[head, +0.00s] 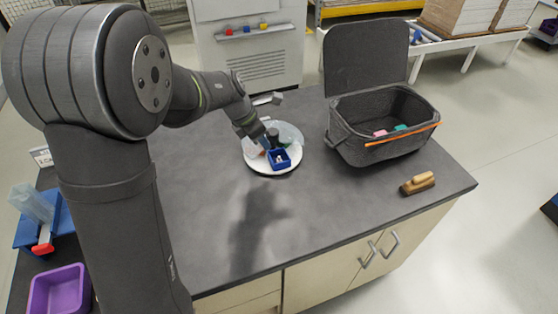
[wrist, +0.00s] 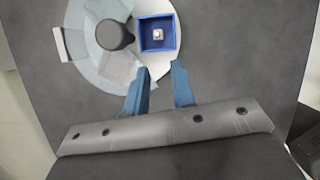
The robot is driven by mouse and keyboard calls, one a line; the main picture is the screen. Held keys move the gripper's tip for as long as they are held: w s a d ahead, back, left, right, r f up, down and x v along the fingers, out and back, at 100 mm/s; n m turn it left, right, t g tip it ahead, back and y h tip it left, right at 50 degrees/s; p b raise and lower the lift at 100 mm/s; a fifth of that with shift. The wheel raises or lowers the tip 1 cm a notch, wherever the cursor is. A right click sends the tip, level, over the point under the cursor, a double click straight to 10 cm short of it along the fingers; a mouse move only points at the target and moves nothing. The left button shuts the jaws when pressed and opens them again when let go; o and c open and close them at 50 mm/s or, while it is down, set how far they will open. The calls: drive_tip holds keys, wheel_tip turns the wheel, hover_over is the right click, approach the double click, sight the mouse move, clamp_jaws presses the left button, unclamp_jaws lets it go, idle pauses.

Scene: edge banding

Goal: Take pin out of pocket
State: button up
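A round white tray (head: 254,164) stands on the dark bench in the head view. A translucent cover with a dark knob (wrist: 115,35) lies over part of it. A blue square pocket (wrist: 143,35) is uncovered at the tray's edge; the head view shows it too (head: 279,166). A small pale, metallic-looking piece, seemingly the pin (wrist: 158,34), sits inside the pocket. My gripper (wrist: 160,68) has its two blue fingers apart with nothing between them, just short of the pocket in the wrist view. Its height above the tray is hard to tell.
A dark open basket (head: 350,150) with an orange strip (head: 403,135) on its rim stands to the right. A wooden-handled brush (head: 418,183) lies near the right edge. A purple bin (head: 58,290) and a blue bin (head: 27,235) are at left. The front bench area is clear.

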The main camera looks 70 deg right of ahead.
approach(277, 160)
drive_tip(key=shift+x, duration=1.15)
drive_tip(key=shift+s+d+x, duration=0.15)
drive_tip(key=shift+d+x, duration=0.05)
drive_tip(key=shift+x, duration=1.15)
drive_tip(key=shift+s+d+x, duration=0.15)
drive_tip(key=shift+x, duration=1.15)
drive_tip(key=shift+r, duration=0.2)
clamp_jaws()
